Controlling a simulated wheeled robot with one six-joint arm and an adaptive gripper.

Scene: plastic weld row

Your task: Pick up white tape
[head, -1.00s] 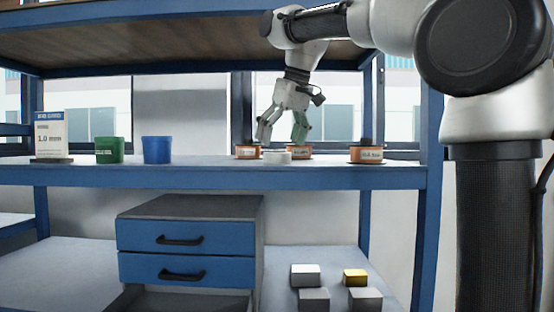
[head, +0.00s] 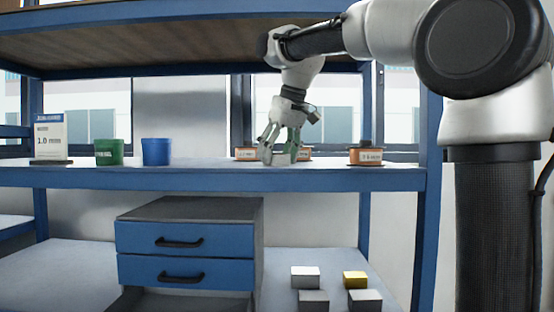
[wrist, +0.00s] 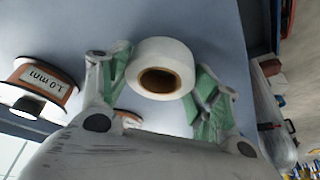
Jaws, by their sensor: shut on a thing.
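The white tape (wrist: 163,55) is a white roll with a brown core, and it sits between my gripper's green finger pads in the wrist view. My gripper (head: 279,156) is low at the shelf board (head: 200,174) in the head view, where its fingers mostly hide the tape. In the wrist view my gripper (wrist: 165,85) is shut on the tape, with one finger on each side of it. I cannot tell whether the tape still touches the shelf.
An orange-labelled spool (head: 366,156) stands right of my gripper, and another spool (head: 246,154) is close on its left. A third is partly hidden behind the fingers. A blue cup (head: 156,152), a green cup (head: 109,152) and a sign (head: 50,137) stand farther left. An upper shelf (head: 170,40) is overhead.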

